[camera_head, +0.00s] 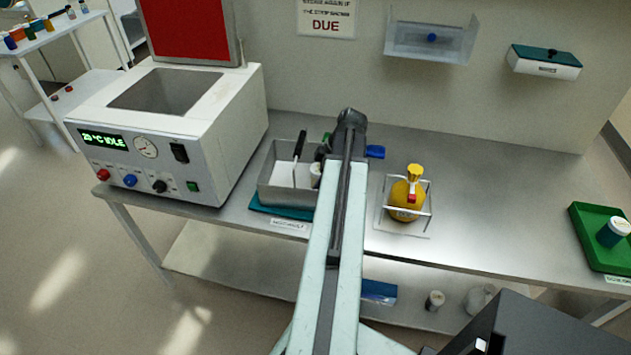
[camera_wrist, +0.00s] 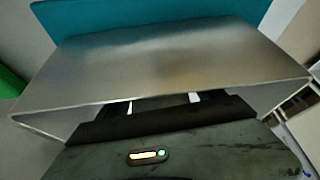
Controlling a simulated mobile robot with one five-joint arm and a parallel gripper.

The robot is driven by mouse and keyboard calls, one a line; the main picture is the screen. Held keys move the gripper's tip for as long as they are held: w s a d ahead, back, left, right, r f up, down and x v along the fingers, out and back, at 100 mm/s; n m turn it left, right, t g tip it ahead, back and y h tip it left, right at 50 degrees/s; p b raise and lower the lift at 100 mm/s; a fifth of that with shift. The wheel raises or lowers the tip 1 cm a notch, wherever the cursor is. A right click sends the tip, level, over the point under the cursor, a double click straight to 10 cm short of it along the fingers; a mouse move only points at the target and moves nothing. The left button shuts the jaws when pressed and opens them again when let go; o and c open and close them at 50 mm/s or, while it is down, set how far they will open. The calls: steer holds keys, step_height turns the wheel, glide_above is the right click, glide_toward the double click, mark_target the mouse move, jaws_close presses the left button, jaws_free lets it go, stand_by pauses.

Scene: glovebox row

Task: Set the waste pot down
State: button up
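I cannot tell which container is the waste pot. A small white-topped container (camera_head: 315,172) shows at the right side of a metal tray (camera_head: 272,187), right beside my gripper (camera_head: 324,150). The tray stands on a teal mat (camera_head: 281,211); a black-handled tool (camera_head: 299,147) leans in it. In the wrist view, a metal wall (camera_wrist: 180,62) stands before my gripper, with teal (camera_wrist: 160,20) beyond it. The fingertips are hidden, so their opening and any hold do not show.
A yellow bottle (camera_head: 407,196) sits in a clear holder right of my arm. A white-lidded pot (camera_head: 613,232) stands on a green tray (camera_head: 590,245) at far right. A heated bath unit (camera_head: 165,115) fills the left. The bench (camera_head: 490,190) between bottle and green tray is clear.

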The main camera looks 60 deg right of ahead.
steer(key=shift+r, duration=0.1)
steer(key=shift+r+p, duration=0.2)
steer(key=shift+p, duration=0.1)
steer(key=p+v, duration=1)
steer(key=v, duration=0.1)
steer(key=shift+s+r+p, duration=0.2)
steer(key=shift+r+p, duration=0.1)
steer(key=shift+r, duration=0.05)
steer(key=shift+d, duration=0.1)
